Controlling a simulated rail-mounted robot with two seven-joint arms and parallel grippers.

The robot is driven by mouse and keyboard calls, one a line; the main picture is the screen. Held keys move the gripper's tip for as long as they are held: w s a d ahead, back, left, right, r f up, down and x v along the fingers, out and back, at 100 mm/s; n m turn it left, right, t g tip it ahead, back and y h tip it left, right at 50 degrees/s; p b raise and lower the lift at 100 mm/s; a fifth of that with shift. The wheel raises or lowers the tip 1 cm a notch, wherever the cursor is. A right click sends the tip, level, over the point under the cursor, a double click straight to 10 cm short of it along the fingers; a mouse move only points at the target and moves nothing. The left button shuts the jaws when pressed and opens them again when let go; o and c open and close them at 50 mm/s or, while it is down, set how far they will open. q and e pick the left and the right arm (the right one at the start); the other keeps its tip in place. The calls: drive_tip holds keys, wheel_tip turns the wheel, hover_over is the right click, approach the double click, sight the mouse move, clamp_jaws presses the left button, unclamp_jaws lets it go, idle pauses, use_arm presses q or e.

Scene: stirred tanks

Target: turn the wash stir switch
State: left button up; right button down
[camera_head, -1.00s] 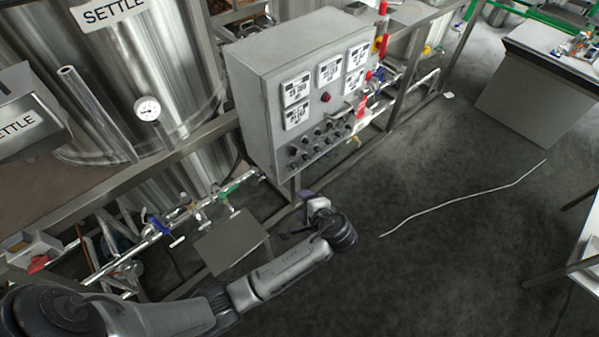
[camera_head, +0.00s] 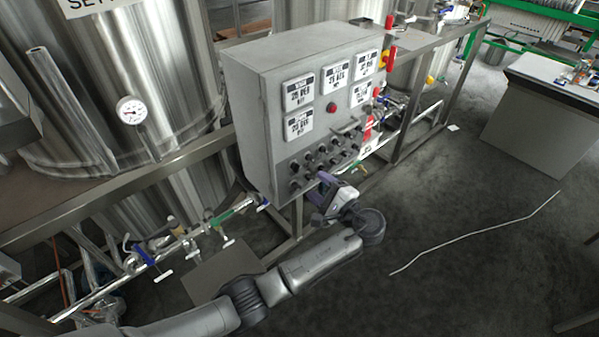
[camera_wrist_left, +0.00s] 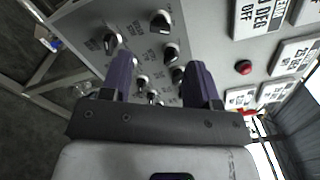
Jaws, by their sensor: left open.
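The grey control box (camera_head: 245,115) carries rows of black rotary switches (camera_head: 308,165) on the lower part of its face. Their labels are too small to read, so I cannot tell which is the wash stir switch. My left gripper (camera_head: 326,184) is at the lower edge of the switch rows. In the left wrist view my left gripper (camera_wrist_left: 160,65) is open, its two purple fingers spread and pointing at the panel. Several black knobs (camera_wrist_left: 171,52) show between and beyond the fingers, with nothing held. My right gripper is not in view.
White display plates (camera_head: 299,91) and a red button (camera_head: 332,107) sit above the switches. Pipes with valves (camera_head: 175,245) run along the frame at the lower left. A steel tank (camera_head: 100,80) stands behind. The floor to the right is mostly clear.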

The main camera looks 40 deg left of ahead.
sight(299, 170)
use_arm(q)
drive_tip(key=a, duration=0.2)
drive_tip(key=w+a, duration=0.1)
drive_tip(key=a, duration=0.2)
drive_tip(key=a+b, duration=0.1)
drive_tip(key=a, duration=0.2)
drive_tip(key=shift+w+a, duration=0.1)
drive_tip(key=shift+w, duration=0.1)
drive_tip(key=c, duration=0.9)
